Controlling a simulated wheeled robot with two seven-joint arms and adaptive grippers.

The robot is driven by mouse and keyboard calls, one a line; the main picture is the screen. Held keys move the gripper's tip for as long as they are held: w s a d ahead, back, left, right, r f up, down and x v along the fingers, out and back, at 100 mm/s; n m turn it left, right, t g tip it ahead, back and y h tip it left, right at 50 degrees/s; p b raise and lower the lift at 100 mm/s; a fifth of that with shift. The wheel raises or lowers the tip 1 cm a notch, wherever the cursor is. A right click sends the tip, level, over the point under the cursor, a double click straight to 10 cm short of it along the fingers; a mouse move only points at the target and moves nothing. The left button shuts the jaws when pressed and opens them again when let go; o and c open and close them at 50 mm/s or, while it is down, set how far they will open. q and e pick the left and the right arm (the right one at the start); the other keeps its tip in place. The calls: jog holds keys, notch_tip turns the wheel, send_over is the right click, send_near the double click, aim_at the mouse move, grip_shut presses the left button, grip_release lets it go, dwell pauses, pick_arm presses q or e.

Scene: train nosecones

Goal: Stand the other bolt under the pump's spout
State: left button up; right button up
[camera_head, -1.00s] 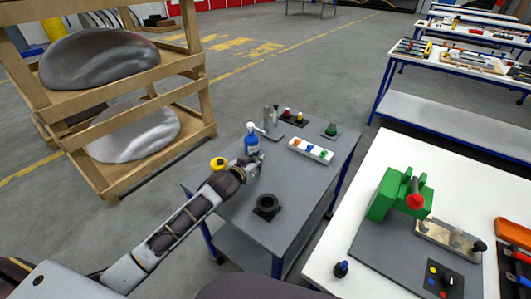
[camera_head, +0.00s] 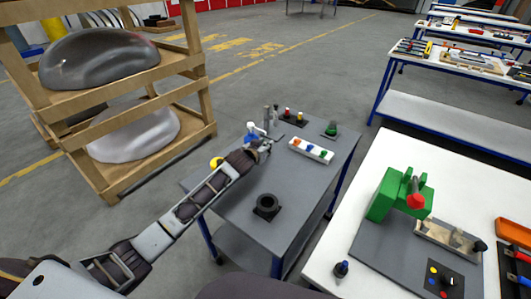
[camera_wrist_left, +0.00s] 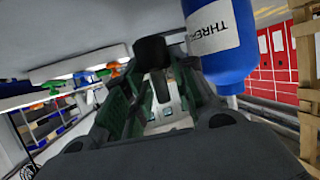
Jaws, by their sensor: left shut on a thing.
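The pump is a blue bottle with a white spout (camera_head: 254,130), at the back left of the grey table in the head view. In the left wrist view its blue body (camera_wrist_left: 232,68) and white label fill the top right, close beside the fingers. My left gripper (camera_head: 264,147) is just in front and to the right of the bottle. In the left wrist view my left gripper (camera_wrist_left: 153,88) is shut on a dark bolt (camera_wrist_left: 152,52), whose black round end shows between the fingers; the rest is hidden. Slim grey upright pieces (camera_head: 267,117) stand behind the bottle. My right gripper is not in view.
A white block with coloured pieces (camera_head: 311,151) lies to the right on the grey table. A black ring on a dark pad (camera_head: 267,205) is at the front. A yellow piece (camera_head: 216,162) is by the left edge. A green vice (camera_head: 402,195) stands on the white bench.

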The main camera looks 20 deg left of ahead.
pick_arm(q)
jog(key=shift+w, duration=0.35)
jog(key=shift+f, duration=0.6)
notch_tip(320, 180, down, 2)
jog(key=shift+f, duration=0.1)
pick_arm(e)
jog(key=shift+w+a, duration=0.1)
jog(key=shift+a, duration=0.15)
pick_arm(q)
jog(key=shift+f, duration=0.15)
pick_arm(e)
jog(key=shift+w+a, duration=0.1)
pick_arm(q)
jog(key=o, duration=0.7)
jog(key=shift+o, duration=0.2)
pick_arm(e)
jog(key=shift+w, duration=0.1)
